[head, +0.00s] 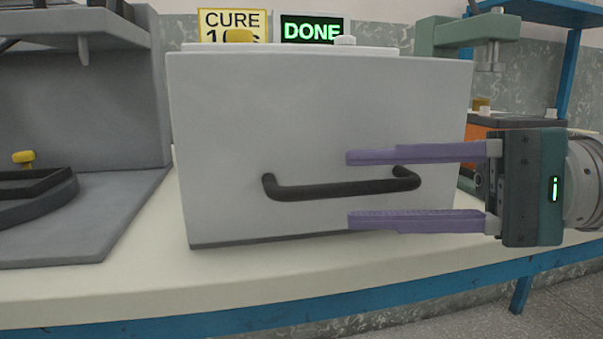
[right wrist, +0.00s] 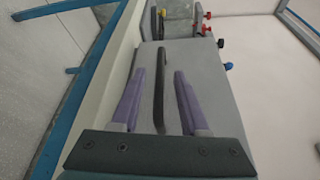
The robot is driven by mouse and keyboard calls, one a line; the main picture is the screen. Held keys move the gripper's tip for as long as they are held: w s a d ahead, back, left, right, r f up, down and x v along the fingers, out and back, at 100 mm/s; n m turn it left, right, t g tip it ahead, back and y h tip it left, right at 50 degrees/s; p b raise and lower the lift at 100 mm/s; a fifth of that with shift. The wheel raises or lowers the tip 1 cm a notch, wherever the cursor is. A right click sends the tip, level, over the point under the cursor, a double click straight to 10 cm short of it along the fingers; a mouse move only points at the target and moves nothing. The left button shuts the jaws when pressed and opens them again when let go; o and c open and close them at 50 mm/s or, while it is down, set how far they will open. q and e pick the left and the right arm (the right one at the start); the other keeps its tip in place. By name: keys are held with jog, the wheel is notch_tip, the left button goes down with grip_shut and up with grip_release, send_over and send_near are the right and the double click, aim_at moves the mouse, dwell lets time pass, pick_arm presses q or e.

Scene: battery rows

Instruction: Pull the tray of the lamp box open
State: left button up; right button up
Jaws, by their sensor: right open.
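The lamp box (head: 320,110) is a light grey box on the bench, its front face toward me. A black bar handle (head: 330,190) runs across the lower part of that face. The tray is shut; its front is flush. My right gripper (head: 348,190) comes in from the right, open, with one purple finger above the handle's right part and one below it. In the right wrist view the handle (right wrist: 161,90) lies between the two fingers (right wrist: 160,95), with gaps on both sides. My left gripper is not in view.
A sign reading DONE (head: 311,30) and a yellow CURE sign (head: 231,20) stand behind the box. A grey fixture (head: 110,100) stands at left. A green press (head: 450,35) and an orange box (head: 484,133) are at right. The bench front (head: 250,285) is clear.

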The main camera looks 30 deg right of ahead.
jog(key=v, duration=0.7)
jog(key=shift+p, duration=0.35)
jog(key=shift+d, duration=0.1)
